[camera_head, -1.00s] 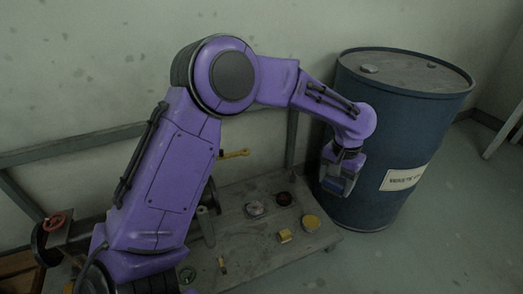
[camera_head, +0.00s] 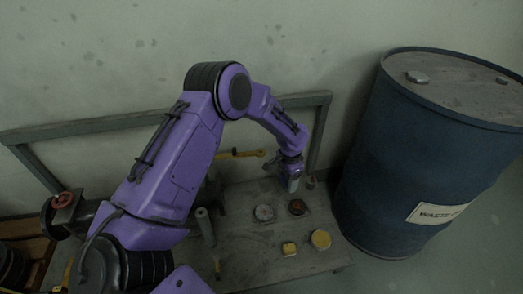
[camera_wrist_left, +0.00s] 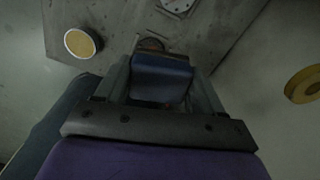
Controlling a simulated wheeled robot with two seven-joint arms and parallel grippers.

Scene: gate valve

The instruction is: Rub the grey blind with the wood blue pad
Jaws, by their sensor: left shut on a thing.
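My left gripper (camera_head: 291,166) is shut on the blue pad (camera_wrist_left: 162,76), which fills the space between its fingers in the left wrist view. In the head view the pad (camera_head: 293,184) hangs below the gripper, over the back right part of the bench. Any wooden part of it is hard to make out. My right gripper is out of view.
A yellow disc (camera_head: 320,239) and a yellow block (camera_head: 289,249) lie nearer the bench's front. A blue drum (camera_head: 395,165) stands right of the bench. A rail (camera_head: 318,130) and yellow tool (camera_head: 240,154) are behind.

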